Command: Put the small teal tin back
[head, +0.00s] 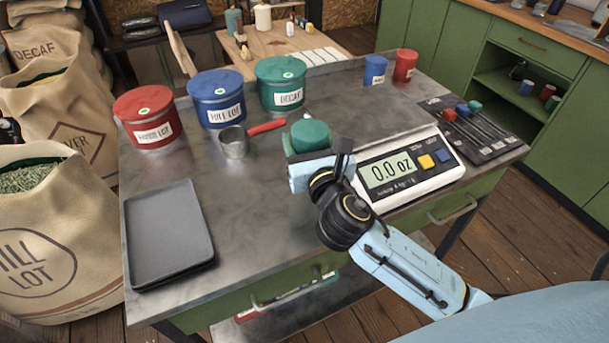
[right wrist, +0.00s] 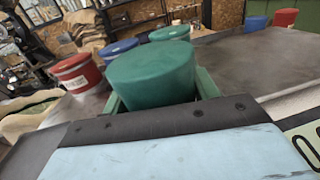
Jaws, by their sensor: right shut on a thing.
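The small teal tin (head: 311,134) is between the fingers of my right gripper (head: 305,148), left of the scale. The gripper is shut on it. The tin's top also shows large in the right wrist view (right wrist: 152,75), with a green finger on each side. The gripper hides its lower part, so I cannot tell whether it touches the table. A small blue tin (head: 375,71) and a small red tin (head: 405,65) stand side by side at the table's back right. My left gripper is not in view.
Large red (head: 150,125), blue (head: 216,105) and teal (head: 281,85) canisters stand at the back left. A metal scoop (head: 234,142) with a red handle lies before them. The scale (head: 425,187) reads 0.0 oz. A dark tray (head: 165,235) lies front left. Tabletop between canisters and small tins is clear.

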